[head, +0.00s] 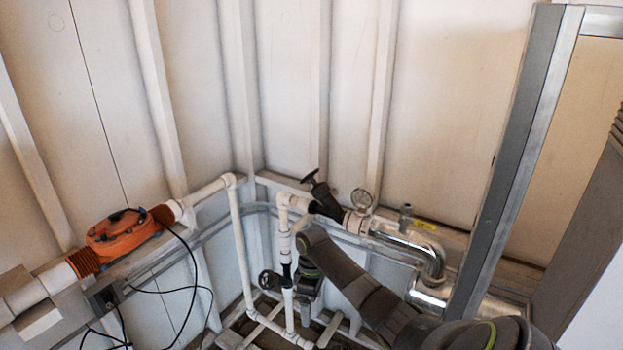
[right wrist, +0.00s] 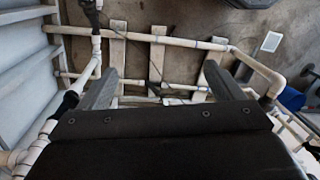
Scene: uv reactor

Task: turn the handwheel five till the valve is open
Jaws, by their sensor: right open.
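Two black handwheels show in the head view, and I cannot read a number on either. One handwheel (head: 268,280) sits low on a white vertical pipe. The other handwheel (head: 310,176) tops a dark angled valve (head: 325,198) near the wall. My right gripper (head: 308,297) points down just right of the lower handwheel, apart from it, partly hidden by its own arm. In the right wrist view its two fingers (right wrist: 161,70) are spread with nothing between them. A dark part at the top left (right wrist: 92,8) of that view may be the lower handwheel. My left gripper is not in view.
White pipes (head: 238,240) stand left of my right arm. An orange meter (head: 122,236) with loose black cables is at the left. A gauge (head: 362,198) and a shiny metal pipe (head: 425,250) are at the right.

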